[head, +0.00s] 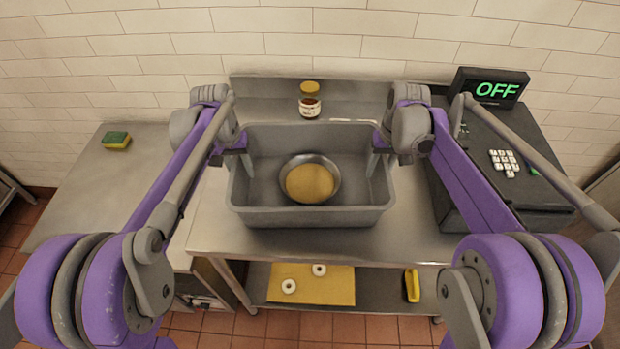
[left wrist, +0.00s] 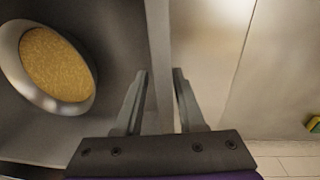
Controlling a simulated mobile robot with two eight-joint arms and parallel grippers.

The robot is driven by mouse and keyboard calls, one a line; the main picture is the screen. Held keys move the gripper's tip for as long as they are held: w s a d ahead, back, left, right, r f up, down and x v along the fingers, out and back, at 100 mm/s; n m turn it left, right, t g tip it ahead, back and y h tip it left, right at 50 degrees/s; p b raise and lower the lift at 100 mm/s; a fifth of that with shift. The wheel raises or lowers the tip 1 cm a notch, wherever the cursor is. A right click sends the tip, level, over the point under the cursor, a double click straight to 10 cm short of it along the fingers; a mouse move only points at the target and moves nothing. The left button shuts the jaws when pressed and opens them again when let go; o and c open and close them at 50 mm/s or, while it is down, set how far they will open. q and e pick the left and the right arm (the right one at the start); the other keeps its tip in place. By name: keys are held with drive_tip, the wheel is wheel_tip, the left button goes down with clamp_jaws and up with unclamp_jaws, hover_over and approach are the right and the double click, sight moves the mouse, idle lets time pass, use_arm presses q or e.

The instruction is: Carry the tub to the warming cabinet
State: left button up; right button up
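The grey tub (head: 310,215) stands on the steel table, upright. In it is a round metal bowl (head: 334,172) with a golden-yellow filling or round piece (head: 310,183); the bowl also shows in the left wrist view (left wrist: 88,92). My left gripper (head: 240,165) is at the tub's left wall, pointing down. In the left wrist view its fingers (left wrist: 160,75) sit close on both sides of the wall's rim. My right gripper (head: 378,163) is at the right wall with one finger inside; its other finger is hidden. No warming cabinet is identifiable.
A jar (head: 310,105) stands behind the tub. A dark unit (head: 500,150) with white keys and an "OFF" display (head: 490,87) is on the right. A sponge (head: 116,140) lies on the left counter (head: 85,190). A lower shelf holds a yellow board (head: 325,285).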

use_arm(q)
drive_tip(key=c, duration=0.6)
use_arm(e)
drive_tip(key=c, duration=0.6)
use_arm(q)
drive_tip(key=shift+d, duration=0.1)
clamp_jaws()
use_arm(e)
drive_tip(key=shift+a, duration=0.1)
clamp_jaws()
